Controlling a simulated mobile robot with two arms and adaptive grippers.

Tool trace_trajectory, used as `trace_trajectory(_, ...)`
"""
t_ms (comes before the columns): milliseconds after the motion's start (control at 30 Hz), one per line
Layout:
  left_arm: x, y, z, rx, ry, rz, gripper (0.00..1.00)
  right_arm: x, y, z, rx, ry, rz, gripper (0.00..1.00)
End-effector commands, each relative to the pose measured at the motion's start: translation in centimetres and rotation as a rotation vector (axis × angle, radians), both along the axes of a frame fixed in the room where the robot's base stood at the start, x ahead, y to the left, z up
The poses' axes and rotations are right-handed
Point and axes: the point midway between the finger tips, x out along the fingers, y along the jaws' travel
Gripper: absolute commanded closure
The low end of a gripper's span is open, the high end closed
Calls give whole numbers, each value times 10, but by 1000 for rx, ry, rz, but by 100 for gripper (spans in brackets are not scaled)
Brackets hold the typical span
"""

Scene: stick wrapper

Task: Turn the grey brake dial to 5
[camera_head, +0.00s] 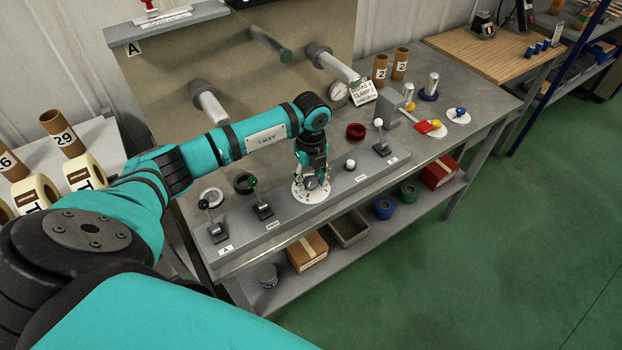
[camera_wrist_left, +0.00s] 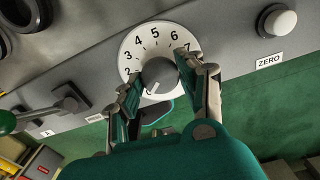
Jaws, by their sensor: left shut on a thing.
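The grey brake dial (camera_wrist_left: 161,74) is a round knob on a white disc (camera_wrist_left: 139,54) marked with numbers; 2 to 7 are readable in the left wrist view. A white pointer line on the knob points to the lower left, below the 2; the mark there is hidden. My left gripper (camera_wrist_left: 163,88) is shut on the grey dial, with one finger at each side. In the head view, my left gripper (camera_head: 313,182) points down at the white disc (camera_head: 312,197) on the grey panel, covering the knob. My right gripper is not in view.
A white button (camera_wrist_left: 281,18) labelled ZERO sits right of the dial. A lever with a green knob (camera_head: 252,183) stands left of it and a white-knobbed lever (camera_head: 378,124) right of it. Boxes and tape rolls lie on the shelf (camera_head: 350,258) below.

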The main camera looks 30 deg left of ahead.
Motion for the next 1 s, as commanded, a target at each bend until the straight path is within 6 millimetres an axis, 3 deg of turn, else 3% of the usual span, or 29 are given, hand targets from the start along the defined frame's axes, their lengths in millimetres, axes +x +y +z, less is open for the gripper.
trace_trajectory(1000, 2, 1, -1, 2, -6, -924, 93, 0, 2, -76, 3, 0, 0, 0)
